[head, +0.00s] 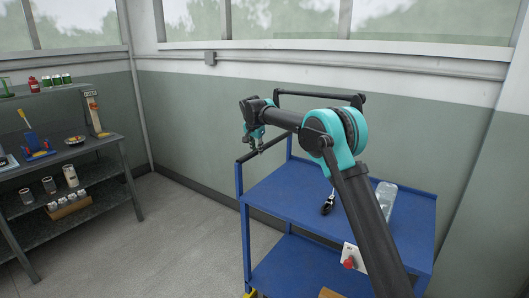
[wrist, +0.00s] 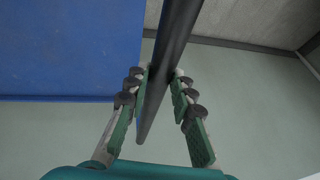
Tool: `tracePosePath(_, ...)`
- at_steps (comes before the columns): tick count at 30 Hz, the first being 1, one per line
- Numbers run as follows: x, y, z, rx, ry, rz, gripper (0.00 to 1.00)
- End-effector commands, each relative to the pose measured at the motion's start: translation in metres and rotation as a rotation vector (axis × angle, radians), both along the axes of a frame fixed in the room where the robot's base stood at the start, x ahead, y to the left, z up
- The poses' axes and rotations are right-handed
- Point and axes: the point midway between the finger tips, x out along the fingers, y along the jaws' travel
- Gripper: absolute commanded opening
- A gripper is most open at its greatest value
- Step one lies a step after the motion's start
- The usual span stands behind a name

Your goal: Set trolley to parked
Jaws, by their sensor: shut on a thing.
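The blue trolley (head: 290,190) stands by the green-grey wall, with its upper deck and a lower deck in view. Its black handle bar (head: 272,145) runs along the trolley's left end on blue posts. My gripper (head: 257,145) is at this bar, with its fingers pointing down. In the wrist view the bar (wrist: 168,65) passes between the two green-padded fingers of my gripper (wrist: 163,95), which are shut on it. The blue deck (wrist: 65,50) shows at the left there. My arm hides part of the trolley's right side.
A clear jar (head: 387,198) and a small dark-and-silver item (head: 328,205) are on the upper deck. A dark workbench (head: 75,152) with tools stands at left. Bare floor (head: 185,235) lies between bench and trolley.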

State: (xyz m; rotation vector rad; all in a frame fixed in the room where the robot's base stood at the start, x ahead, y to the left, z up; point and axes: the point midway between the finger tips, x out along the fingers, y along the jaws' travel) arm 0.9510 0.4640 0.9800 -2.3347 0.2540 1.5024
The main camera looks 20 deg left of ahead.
Motion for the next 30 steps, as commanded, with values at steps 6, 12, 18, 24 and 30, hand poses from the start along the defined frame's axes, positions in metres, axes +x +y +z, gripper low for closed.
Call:
tracePosePath(6, 0.005, 0.016, 0.000, 0.000, 0.000, 0.000, 0.00)
tracePosePath(12, 0.007, 0.021, 0.000, 0.000, 0.000, 0.000, 0.00)
tracePosePath(18, 0.007, 0.021, 0.000, 0.000, 0.000, 0.000, 0.00)
tracePosePath(24, 0.007, 0.021, 0.000, 0.000, 0.000, 0.000, 0.31)
tracePosePath(30, 0.007, 0.021, 0.000, 0.000, 0.000, 0.000, 0.44)
